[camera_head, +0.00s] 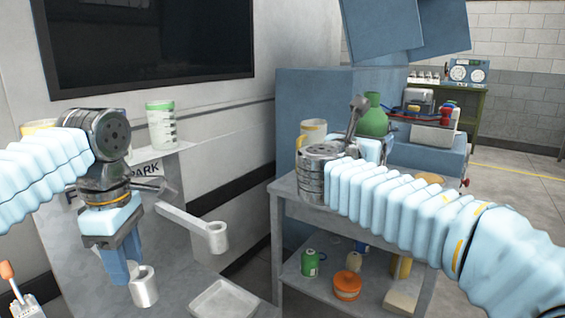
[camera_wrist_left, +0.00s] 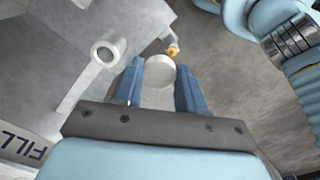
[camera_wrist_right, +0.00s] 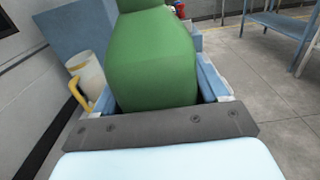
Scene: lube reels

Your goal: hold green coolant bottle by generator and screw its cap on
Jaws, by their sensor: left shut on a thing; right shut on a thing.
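The green bottle (camera_head: 373,118) stands beside the machine with red parts (camera_head: 428,114) on the right. My right gripper (camera_wrist_right: 155,80) is shut on this bottle, whose green body (camera_wrist_right: 150,60) fills the space between its fingers. In the head view my right wrist and arm hide the bottle's lower part. My left gripper (camera_head: 121,265) points down over the grey bench, shut on a pale grey round piece (camera_wrist_left: 160,72) between its blue fingers. Whether this piece is the cap I cannot tell. The bottle's top is partly out of the right wrist view.
A tubular holder (camera_head: 216,236) sticks out from the FILL & PARK panel (camera_head: 150,168). A shallow tray (camera_head: 222,300) lies on the bench. The lower shelf holds a small green bottle (camera_head: 310,262) and an orange tub (camera_head: 347,286).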

